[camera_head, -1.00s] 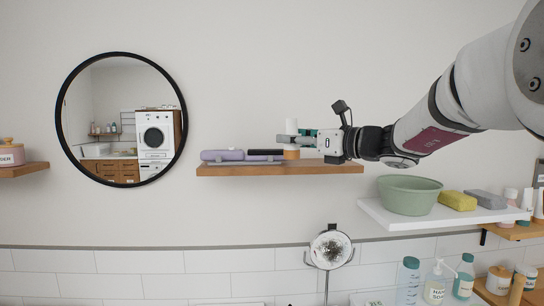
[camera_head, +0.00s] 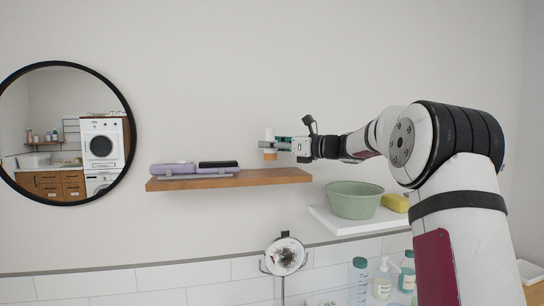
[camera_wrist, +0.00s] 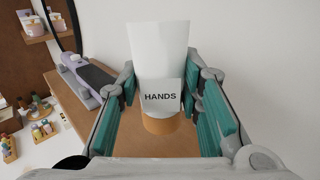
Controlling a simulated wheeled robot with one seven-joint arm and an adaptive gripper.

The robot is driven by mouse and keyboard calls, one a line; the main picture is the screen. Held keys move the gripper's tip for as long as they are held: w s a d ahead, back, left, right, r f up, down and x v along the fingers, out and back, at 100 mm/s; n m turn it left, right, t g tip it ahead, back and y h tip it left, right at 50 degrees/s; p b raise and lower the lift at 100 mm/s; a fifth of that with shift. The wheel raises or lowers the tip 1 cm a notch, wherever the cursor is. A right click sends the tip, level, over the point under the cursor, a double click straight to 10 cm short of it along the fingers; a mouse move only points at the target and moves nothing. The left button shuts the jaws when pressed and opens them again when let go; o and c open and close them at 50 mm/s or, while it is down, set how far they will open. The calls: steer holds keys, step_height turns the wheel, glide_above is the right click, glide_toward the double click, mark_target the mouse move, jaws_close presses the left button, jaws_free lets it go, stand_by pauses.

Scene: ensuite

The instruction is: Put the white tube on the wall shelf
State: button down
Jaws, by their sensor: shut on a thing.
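The white tube (camera_head: 269,134) has an orange-tan cap at its bottom and stands upright in my gripper (camera_head: 279,144). In the wrist view the tube (camera_wrist: 160,60) reads "HANDS", and its cap (camera_wrist: 159,123) points down between the teal finger pads. My gripper is shut on the tube. The wooden wall shelf (camera_head: 275,177) is below the tube; in the head view a gap shows between the cap and the shelf top. The shelf also shows beneath the tube in the wrist view (camera_wrist: 65,92).
A lilac item (camera_head: 172,169) and a black-topped one (camera_head: 218,164) lie on the shelf's left part; its right part is clear. A green bowl (camera_head: 354,200) and a yellow block (camera_head: 395,203) sit on a lower white shelf at right. A round mirror (camera_head: 66,134) hangs left.

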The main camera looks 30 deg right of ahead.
mark_target(273, 156)
steer(key=shift+f+p, duration=0.6)
steer(key=shift+f, duration=1.15)
steer(key=c, duration=1.1)
jaws_free()
steer(key=shift+f, duration=0.1)
steer(key=shift+s+d, duration=0.15)
steer(key=shift+d, duration=0.1)
steer(key=b+v, duration=0.1)
steer(key=v, duration=1)
steer(key=shift+s+d, duration=0.1)
steer(key=shift+s, duration=0.1)
